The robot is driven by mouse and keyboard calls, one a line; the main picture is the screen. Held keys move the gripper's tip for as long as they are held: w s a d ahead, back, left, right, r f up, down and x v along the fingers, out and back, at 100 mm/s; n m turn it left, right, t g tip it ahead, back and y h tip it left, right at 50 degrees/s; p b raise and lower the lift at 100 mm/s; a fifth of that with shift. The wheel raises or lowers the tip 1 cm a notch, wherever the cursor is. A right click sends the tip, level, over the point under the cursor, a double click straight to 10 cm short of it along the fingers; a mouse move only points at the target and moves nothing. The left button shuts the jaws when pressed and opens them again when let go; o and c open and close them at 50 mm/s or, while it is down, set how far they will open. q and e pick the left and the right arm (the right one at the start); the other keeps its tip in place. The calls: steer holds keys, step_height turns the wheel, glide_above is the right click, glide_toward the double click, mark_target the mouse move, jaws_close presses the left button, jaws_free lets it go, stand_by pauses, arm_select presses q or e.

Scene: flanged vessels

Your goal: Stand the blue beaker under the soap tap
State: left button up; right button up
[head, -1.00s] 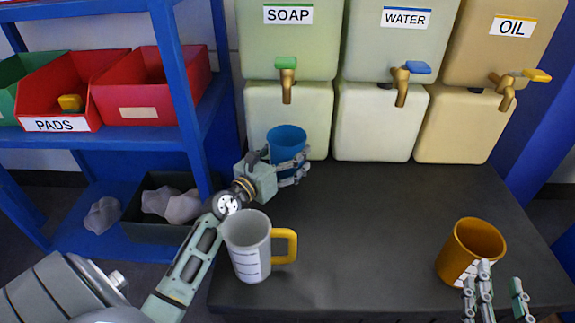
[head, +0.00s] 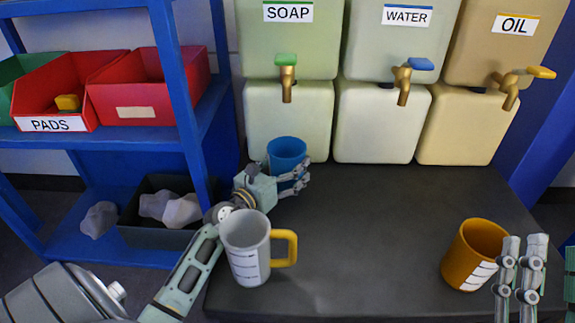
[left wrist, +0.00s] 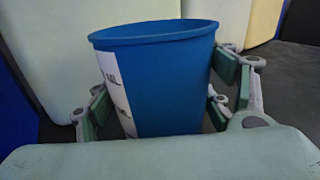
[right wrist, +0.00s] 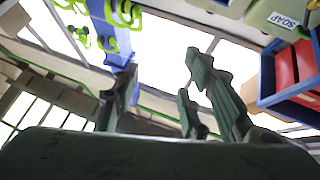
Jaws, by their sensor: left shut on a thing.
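The blue beaker (head: 286,149) is upright at the back left of the dark table, below the soap tap (head: 286,75). My left gripper (head: 292,174) is shut on the beaker; in the left wrist view its fingers lie on both sides of the beaker (left wrist: 165,85), which carries a white scale label. Whether the beaker's base touches the table is hidden by the gripper. My right gripper (head: 525,280) is at the front right, beside the orange beaker. In the right wrist view its fingers (right wrist: 160,95) are apart with nothing between them.
A white mug with a yellow handle (head: 247,250) stands close to my left arm. The orange beaker (head: 473,255) stands at the right. The water tap (head: 404,80) and oil tap (head: 510,88) hang further right. The middle of the table (head: 370,220) is clear.

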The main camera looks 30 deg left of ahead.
mark_target(276, 175)
arm_select(q)
steer(key=o, duration=2)
steer(key=shift+o, duration=0.2)
arm_select(e)
steer(key=shift+s+r, duration=0.15)
steer(key=shift+r, duration=0.1)
arm_select(q)
steer(key=shift+s, duration=0.2)
steer(key=s, duration=0.6)
steer(key=shift+s+a, duration=0.1)
steer(key=shift+a, duration=0.1)
steer(key=s, duration=0.4)
steer(key=shift+s+a, duration=0.15)
steer(key=shift+s, duration=0.55)
arm_select(e)
steer(key=shift+s+r+t, duration=0.5)
steer(key=shift+r+t, duration=0.05)
steer(key=shift+t, duration=0.05)
